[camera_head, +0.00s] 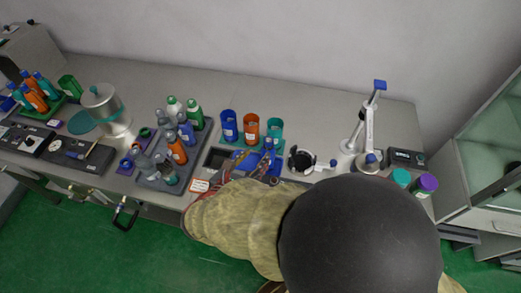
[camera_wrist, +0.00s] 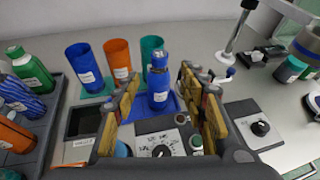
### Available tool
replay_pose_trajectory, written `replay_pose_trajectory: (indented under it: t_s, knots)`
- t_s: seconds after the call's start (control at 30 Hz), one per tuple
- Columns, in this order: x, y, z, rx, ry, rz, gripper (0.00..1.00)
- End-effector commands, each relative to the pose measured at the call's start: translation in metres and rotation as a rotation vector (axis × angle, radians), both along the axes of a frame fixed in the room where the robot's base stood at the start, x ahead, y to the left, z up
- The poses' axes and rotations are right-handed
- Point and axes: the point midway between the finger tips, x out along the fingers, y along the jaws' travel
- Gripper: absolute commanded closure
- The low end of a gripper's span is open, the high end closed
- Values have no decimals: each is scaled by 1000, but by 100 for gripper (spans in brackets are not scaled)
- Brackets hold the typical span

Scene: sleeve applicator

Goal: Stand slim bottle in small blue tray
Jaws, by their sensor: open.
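The slim blue bottle (camera_wrist: 158,88), with a white label and a darker cap, is upright at the small blue tray (camera_wrist: 133,114). Its base appears to rest on the tray floor, though contact is hard to confirm. My gripper (camera_wrist: 160,92) is open, with one tan-padded finger on each side of the bottle and visible gaps between. In the head view, the blue tray (camera_head: 241,158) shows just beyond my gripper (camera_head: 252,172), partly covered by it and my arm.
Blue (camera_head: 229,125), orange (camera_head: 251,128) and teal (camera_head: 275,130) cups stand behind the tray. A grey rack (camera_head: 150,182) of several bottles is at left. A control panel with a dial (camera_wrist: 160,145) lies in front. A white stand (camera_head: 366,130) is at right.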

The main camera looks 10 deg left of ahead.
Motion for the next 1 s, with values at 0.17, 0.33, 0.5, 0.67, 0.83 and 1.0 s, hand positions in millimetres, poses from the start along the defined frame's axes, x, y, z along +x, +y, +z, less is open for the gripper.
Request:
replay_pose_trajectory:
  t_s: [0.17, 0.33, 0.5, 0.67, 0.83, 1.0]
  knots:
    - [-4, 1, 2, 1, 1, -1, 58]
    - [-3, -1, 2, 6, 1, -10, 58]
    - [9, -47, 20, 130, 20, -184, 58]
    - [10, -136, 48, 405, 40, -551, 58]
    - [-15, -217, 70, 747, 20, -956, 58]
    - [-52, -267, 90, 1111, -40, -1326, 58]
